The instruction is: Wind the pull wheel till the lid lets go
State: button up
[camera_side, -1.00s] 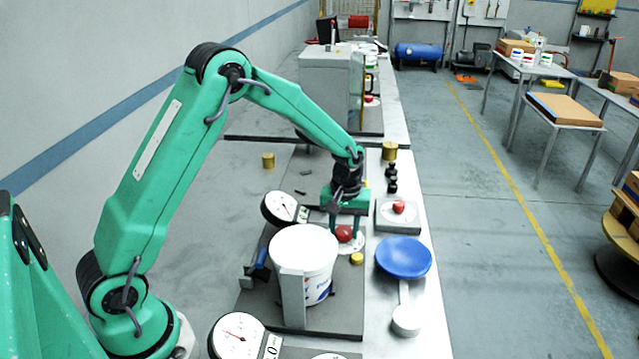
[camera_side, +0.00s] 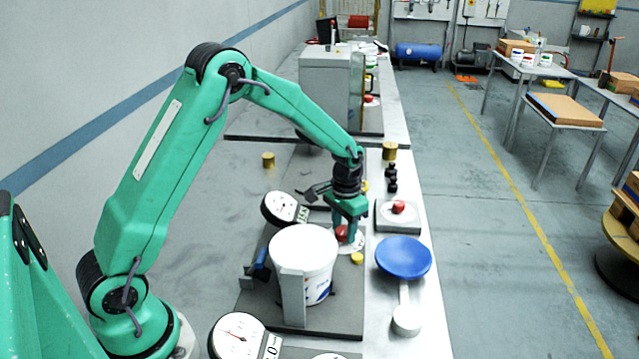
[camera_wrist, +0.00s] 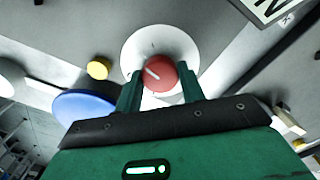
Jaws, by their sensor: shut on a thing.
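The pull wheel is a red knob (camera_wrist: 161,74) on a round white dial plate (camera_wrist: 137,47), with a pale mark across its top. My gripper (camera_wrist: 160,90) has its two green fingers on either side of the knob and is shut on it. In the side view the knob (camera_side: 341,232) is partly hidden by my gripper (camera_side: 350,228). The white tub (camera_side: 303,250) stands beside it in a grey fixture, with a pale, closed-looking top. A dial gauge (camera_side: 280,209) with a number readout stands behind the tub; its digits are hard to read.
A blue dish (camera_side: 404,257) stands right of the tub, and it also shows in the wrist view (camera_wrist: 84,106). A small yellow cap (camera_side: 357,258) sits near the knob. Another red knob (camera_side: 398,207) is on a grey block. A second gauge (camera_side: 238,337) is in front.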

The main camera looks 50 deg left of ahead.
aim_at(344, 230)
jog(key=shift+m, duration=0.3)
jog(key=o, duration=1)
jog(key=shift+r, duration=3.95)
